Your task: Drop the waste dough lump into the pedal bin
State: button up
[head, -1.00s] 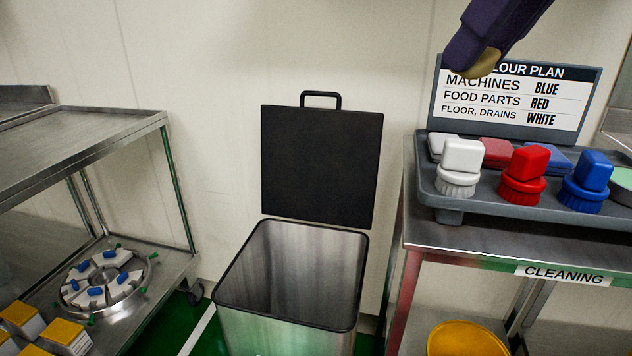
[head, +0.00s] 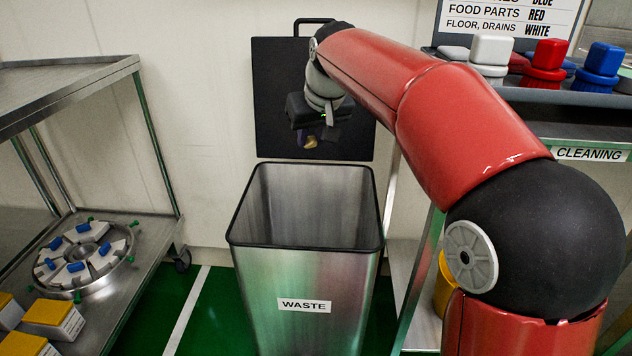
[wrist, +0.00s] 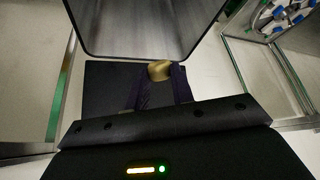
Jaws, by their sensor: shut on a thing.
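My gripper (head: 306,138) is shut on the waste dough lump (head: 312,143), a small tan piece, and holds it above the back part of the bin's opening, in front of the raised lid. The wrist view shows the lump (wrist: 159,70) between the two dark purple fingers (wrist: 162,82). The pedal bin (head: 304,285) is a square steel bin with a black rim and a "WASTE" label. Its black lid (head: 275,100) stands open against the wall. The inside looks empty where it shows; its bottom is hidden.
A steel rack (head: 150,215) at the left holds a round machine part (head: 82,285) and yellow-topped boxes (head: 55,318). A cleaning table (head: 590,155) at the right carries white, red and blue brushes (head: 545,60). My red arm reaches across from the right.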

jog(key=w+f+b, duration=0.2)
jog(key=f+b, duration=0.1)
jog(key=f, duration=0.5)
jog(key=w+f+m+b, duration=0.1)
jog(key=f+b, duration=0.3)
jog(key=f, duration=0.5)
jog(key=shift+w+d, duration=0.35)
jog(key=shift+w, duration=0.1)
jog(key=o, duration=1)
jog(key=shift+r, duration=0.1)
jog(key=p+v, duration=0.1)
jog(key=v, duration=0.6)
jog(key=shift+s+a+r+p, duration=0.1)
jog(key=shift+s+r+p, duration=0.15)
jog(key=shift+p, duration=0.1)
